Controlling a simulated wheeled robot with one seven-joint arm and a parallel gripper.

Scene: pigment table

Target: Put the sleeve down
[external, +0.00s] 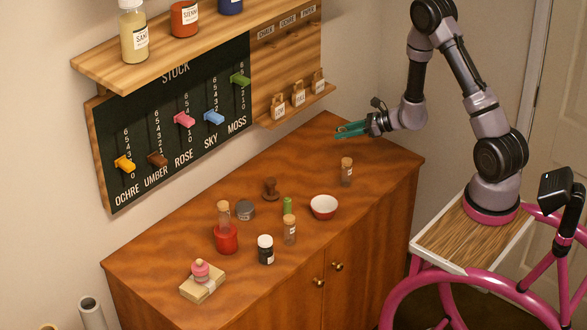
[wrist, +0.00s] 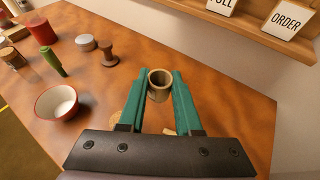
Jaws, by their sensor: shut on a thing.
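My gripper (external: 350,131) is above the right end of the wooden table in the external view. In the wrist view, my gripper (wrist: 160,84) has its teal fingers on either side of a short, hollow, tan tube with an open top, the sleeve (wrist: 160,77). The fingers are shut on it and its open end faces the camera. The sleeve cannot be made out clearly in the external view. A corked vial with a label (external: 347,173) stands on the table below my gripper.
The table's right-hand end (external: 385,160) has free room.

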